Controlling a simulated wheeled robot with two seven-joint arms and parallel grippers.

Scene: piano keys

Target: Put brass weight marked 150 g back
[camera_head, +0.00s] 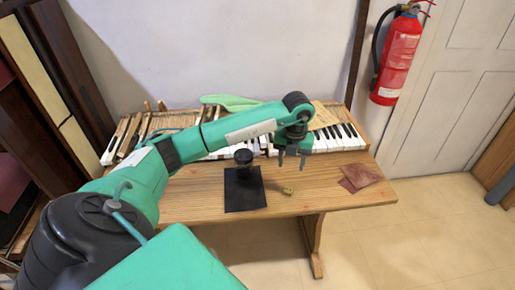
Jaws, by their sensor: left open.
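A small brass weight (287,190) stands on the wooden table near its front edge, just right of a black mat (244,197). Its marking is too small to read. My left gripper (292,162) points down over the table beside the piano keys (338,138). It is open with nothing between its fingers, and in the picture it shows above the weight, apart from it. My right gripper is not in view.
A dark round object (243,157) is at the back of the mat. Reddish-brown sheets (360,177) lie on the table's (330,194) right side. My left arm hides part of the keyboard. A fire extinguisher (398,55) hangs at the back right.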

